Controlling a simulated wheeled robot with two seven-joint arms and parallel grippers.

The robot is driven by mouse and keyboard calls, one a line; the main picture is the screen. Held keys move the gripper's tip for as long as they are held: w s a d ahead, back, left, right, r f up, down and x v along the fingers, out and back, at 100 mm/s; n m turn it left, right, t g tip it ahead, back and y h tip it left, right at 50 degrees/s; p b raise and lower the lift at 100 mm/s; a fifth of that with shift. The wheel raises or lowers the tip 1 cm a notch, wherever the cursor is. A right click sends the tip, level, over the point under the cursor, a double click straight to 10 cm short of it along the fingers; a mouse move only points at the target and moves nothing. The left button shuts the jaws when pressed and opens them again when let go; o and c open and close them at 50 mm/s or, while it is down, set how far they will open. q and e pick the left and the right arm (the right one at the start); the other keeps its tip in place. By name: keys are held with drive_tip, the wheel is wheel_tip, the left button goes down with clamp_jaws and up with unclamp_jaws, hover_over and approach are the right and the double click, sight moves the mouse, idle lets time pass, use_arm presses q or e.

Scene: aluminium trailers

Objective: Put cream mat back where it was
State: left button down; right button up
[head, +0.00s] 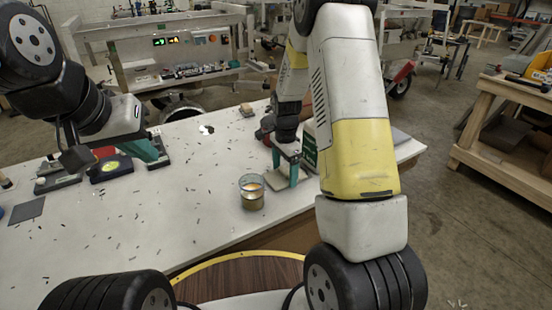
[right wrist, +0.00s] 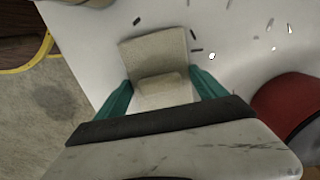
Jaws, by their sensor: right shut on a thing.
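The cream mat (head: 266,184) is a small, pale, flat piece at the table's front right in the head view. In the right wrist view the cream mat (right wrist: 152,50) lies between the teal fingers, with a paler raised part at its near end. My right gripper (head: 285,171) is shut on the mat, low over the table; I cannot tell whether the mat is lifted. My left gripper (head: 156,156) hangs over the table's left part, its teal fingers apart and nothing seen between them.
A glass jar with amber contents (head: 252,194) stands just left of the mat. A green item (head: 310,152) and a red thing (right wrist: 285,105) are close to my right gripper. A black and yellow-green device (head: 110,170) lies at left. Small dark bits litter the white table (head: 190,205).

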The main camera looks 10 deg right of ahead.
sight(285, 170)
drive_tip(key=shift+f, duration=0.15)
drive_tip(key=o, duration=1.3)
wheel_tip(285, 170, up, 8)
